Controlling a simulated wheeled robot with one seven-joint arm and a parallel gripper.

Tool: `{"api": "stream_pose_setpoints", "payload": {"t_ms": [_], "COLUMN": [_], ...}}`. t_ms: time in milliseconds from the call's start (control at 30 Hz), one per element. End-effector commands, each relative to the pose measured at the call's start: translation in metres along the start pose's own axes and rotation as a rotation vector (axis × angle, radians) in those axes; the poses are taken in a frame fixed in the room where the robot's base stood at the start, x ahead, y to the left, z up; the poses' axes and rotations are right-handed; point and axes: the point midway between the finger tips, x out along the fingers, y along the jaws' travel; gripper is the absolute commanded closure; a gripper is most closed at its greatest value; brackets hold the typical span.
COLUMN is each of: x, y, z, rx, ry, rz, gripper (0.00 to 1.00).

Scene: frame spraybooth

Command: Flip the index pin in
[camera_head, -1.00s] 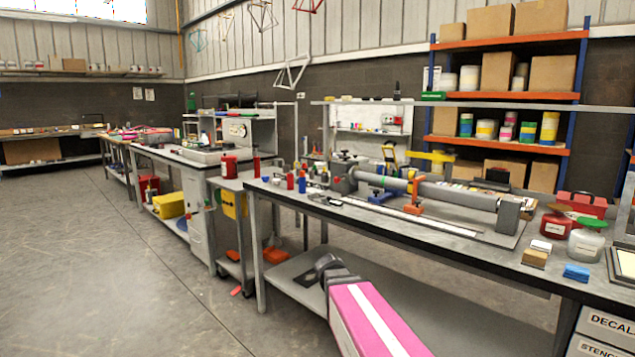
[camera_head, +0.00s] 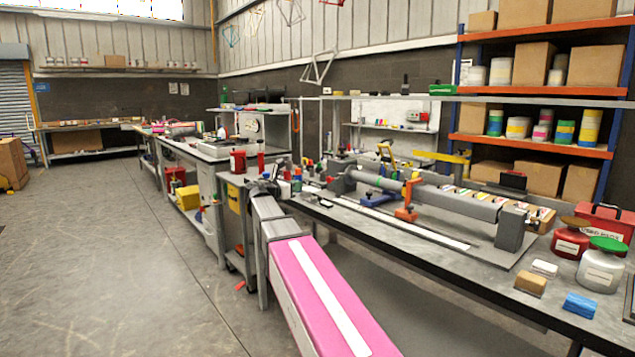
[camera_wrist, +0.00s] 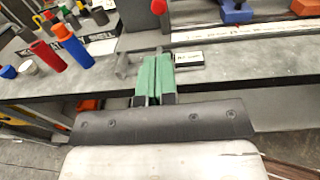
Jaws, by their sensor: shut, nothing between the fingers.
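The tube fixture lies along the bench, with its long grey tube (camera_head: 440,197) running to the right from a grey end block (camera_head: 340,182). In the wrist view, the dark grey block (camera_wrist: 143,22) stands just beyond my gripper, with a red ball knob (camera_wrist: 158,6) at the top edge. I cannot tell which part is the index pin. My gripper (camera_wrist: 155,72) has green fingers, which are shut and empty at the bench's front edge. A small grey cylindrical part (camera_wrist: 122,66) shows just left of the fingertips; I cannot tell whether they touch.
Red (camera_wrist: 46,55) and blue (camera_wrist: 72,46) cylinders stand left of my gripper in the wrist view. A small white label block (camera_wrist: 188,60) lies to its right. Jars and blocks sit at the bench's right end. The floor (camera_head: 130,250) on the left is open.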

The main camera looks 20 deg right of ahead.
Motion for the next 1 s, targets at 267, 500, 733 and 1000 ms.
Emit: {"api": "stream_pose_setpoints", "payload": {"t_ms": [267,500,733,1000], "x": [0.0,0.016,0.057,0.106], "y": [0.0,0.0,0.001,0.001], "z": [0.0,0.0,0.0,0.0], "rx": [-0.003,-0.001,-0.001,-0.001], "ry": [-0.002,-0.001,-0.001,-0.001], "rz": [0.0,-0.002,-0.003,-0.002], "gripper": [1.0,1.0,1.0,1.0]}}
